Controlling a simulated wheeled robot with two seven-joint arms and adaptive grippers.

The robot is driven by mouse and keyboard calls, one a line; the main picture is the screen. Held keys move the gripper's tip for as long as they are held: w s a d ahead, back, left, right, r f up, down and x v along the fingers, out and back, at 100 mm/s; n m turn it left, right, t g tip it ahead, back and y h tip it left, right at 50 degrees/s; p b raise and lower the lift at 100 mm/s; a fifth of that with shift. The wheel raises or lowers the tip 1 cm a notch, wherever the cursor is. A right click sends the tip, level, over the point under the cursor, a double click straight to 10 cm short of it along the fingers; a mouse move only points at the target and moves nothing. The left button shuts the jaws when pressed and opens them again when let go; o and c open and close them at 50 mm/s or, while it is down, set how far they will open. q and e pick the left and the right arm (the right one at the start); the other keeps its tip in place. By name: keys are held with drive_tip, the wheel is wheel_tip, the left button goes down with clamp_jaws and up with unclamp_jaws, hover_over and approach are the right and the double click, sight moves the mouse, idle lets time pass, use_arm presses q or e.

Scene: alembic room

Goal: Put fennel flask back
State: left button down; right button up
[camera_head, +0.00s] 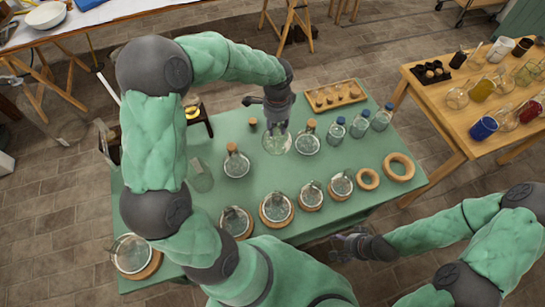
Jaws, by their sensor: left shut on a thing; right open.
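My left gripper (276,125) is shut at the top of a clear glass flask (277,144), toward the back of the green table (272,180). I cannot read a label that marks it as the fennel flask, nor tell whether it touches the table. A corked flask (307,144) stands just to its right and another corked flask (237,164) to its left. Several flasks sit on wooden rings along the front, such as one flask (276,208). Two wooden rings, one (367,179) and a larger one (398,167), are empty. My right gripper (347,244) is open and empty, off the table's front edge.
A wooden tray (335,96) with corks lies at the back. Several blue-capped jars (359,124) stand to the right. A glass vessel (200,175) and a large flask (131,254) are on the left. A side table (470,130) holds coloured jars. The table's middle is clear.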

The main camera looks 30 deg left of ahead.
sight(273, 141)
use_arm(q)
drive_tip(key=shift+s+a+r+m, duration=0.1)
drive_tip(key=shift+a+r+m, duration=0.15)
drive_tip(key=shift+a+m, duration=0.35)
drive_tip(key=shift+a+f, duration=0.1)
drive_tip(key=shift+f, duration=0.05)
wheel_tip(273, 141, down, 10)
drive_tip(key=shift+r+b, duration=0.15)
drive_tip(key=shift+b, duration=0.75)
drive_tip(key=c, duration=0.9)
unclamp_jaws()
